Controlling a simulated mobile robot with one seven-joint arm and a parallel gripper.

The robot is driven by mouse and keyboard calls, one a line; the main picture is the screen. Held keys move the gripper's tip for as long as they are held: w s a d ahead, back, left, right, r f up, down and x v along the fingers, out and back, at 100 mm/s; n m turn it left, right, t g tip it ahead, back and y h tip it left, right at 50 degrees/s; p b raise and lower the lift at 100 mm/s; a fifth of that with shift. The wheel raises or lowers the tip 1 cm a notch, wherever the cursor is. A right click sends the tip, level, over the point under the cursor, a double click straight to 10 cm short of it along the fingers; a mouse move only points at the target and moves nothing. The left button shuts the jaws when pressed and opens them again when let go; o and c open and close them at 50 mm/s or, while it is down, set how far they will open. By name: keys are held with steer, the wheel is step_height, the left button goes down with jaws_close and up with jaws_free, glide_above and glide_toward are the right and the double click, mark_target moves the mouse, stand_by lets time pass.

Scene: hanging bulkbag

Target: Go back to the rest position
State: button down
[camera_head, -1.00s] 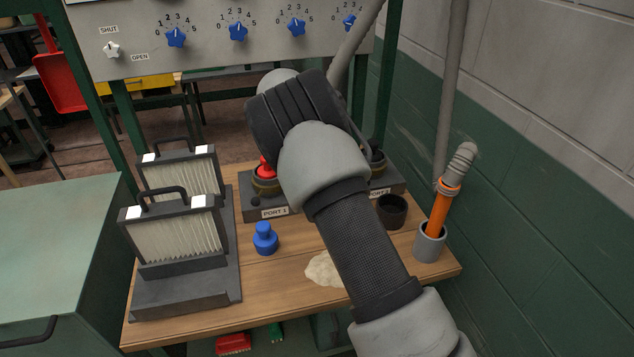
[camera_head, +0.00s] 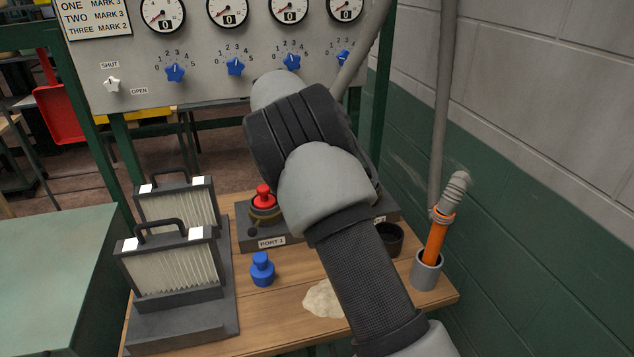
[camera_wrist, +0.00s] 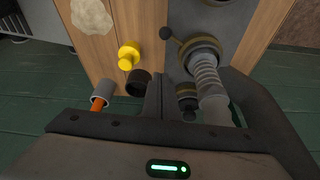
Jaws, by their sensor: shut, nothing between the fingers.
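My arm reaches over the wooden bench (camera_head: 285,328) in the head view, and its links hide my gripper there. In the wrist view my gripper (camera_wrist: 156,95) shows as dark fingers, shut and empty, above the bench beside the port block. A hose (camera_wrist: 208,80) sits on a port (camera_wrist: 198,55) just right of the fingers in that view. I cannot tell whether the fingers touch anything.
Port 1 has a red cap (camera_head: 263,197). A blue fitting (camera_head: 262,269), two filters (camera_head: 168,265), a black cup (camera_head: 389,240) and an orange-handled wand (camera_head: 436,240) in a grey holder (camera_head: 425,270) stand around. The wall (camera_head: 560,230) is close at right; a gauge panel (camera_head: 200,70) stands behind.

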steer(key=s+d+r+n+t+y+p, duration=0.1)
steer(key=s+d+r+n+y+p, duration=0.2)
steer(key=s+r, duration=0.6)
steer(key=s+d+r+n+t+y+p, duration=0.1)
steer(key=s+d+r+n+p, duration=0.1)
steer(key=s+d+r+n, duration=0.45)
steer(key=s+r+n+t+p, duration=0.1)
steer(key=s+r+n+p, duration=0.1)
steer(key=s, duration=0.8)
steer(key=s+a+r+n+t+p, duration=0.1)
steer(key=s+r+n, duration=0.3)
steer(key=s, duration=0.7)
steer(key=shift+s+r+n+t+p, duration=0.15)
steer(key=shift+s+n+t+p, duration=0.1)
steer(key=shift+n+t+p, duration=0.45)
